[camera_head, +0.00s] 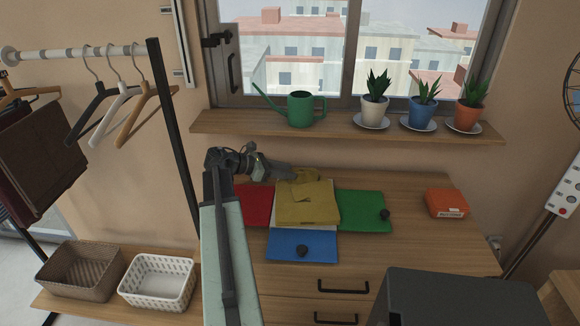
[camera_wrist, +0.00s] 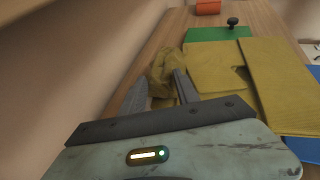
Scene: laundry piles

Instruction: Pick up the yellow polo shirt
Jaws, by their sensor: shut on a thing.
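The yellow polo shirt (camera_head: 308,206) lies folded on the wooden dresser top, over the middle of red, green and blue folded pieces. Its far edge is bunched up. My gripper (camera_head: 289,173) reaches in from the left and is shut on that bunched edge. In the wrist view the yellow polo shirt (camera_wrist: 217,68) spreads to the right, and a crumpled fold sits between the fingers of my gripper (camera_wrist: 160,92). Most of the shirt still rests flat on the pile.
An orange box (camera_head: 446,203) stands at right. A shelf (camera_head: 345,126) with plants overhangs behind.

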